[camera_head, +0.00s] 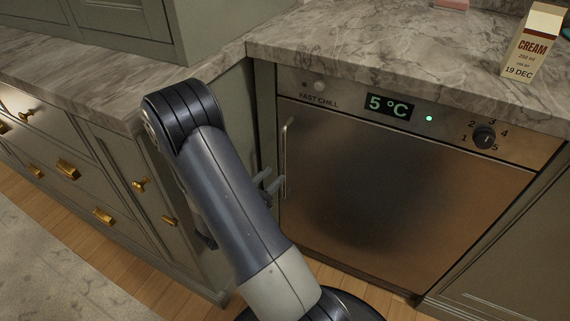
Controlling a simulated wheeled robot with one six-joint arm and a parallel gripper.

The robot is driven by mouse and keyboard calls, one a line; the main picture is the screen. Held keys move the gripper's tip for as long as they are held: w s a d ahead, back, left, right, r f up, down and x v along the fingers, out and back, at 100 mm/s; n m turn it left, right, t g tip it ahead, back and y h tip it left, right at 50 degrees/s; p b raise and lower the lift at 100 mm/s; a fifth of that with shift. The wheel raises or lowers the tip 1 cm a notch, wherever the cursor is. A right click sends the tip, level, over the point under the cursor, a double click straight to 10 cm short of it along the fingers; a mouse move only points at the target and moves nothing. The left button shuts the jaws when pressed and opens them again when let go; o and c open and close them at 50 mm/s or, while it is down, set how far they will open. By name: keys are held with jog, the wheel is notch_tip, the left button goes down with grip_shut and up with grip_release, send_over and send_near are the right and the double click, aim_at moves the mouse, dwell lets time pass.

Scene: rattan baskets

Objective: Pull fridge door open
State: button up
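The fridge door (375,190) is a brushed steel panel under the counter and looks closed. Its upright bar handle (287,150) runs along the door's left edge. My gripper (272,180) is just left of the lower part of the handle, mostly hidden behind my arm. Two grey fingers show with a gap between them, pointing toward the handle, and look open. I cannot tell whether they touch the handle or reach around it.
Above the door is a panel with a 5 °C display (389,107) and a knob (484,137). A cream carton (533,45) stands on the marble counter (400,50). Green cabinets (110,170) with brass handles stand close at left. Wooden floor (345,288) shows below the door.

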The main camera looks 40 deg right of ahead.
jog(key=w+d, duration=0.1)
jog(key=d, duration=0.5)
jog(key=shift+w, duration=0.2)
jog(key=shift+c, duration=0.3)
grip_shut()
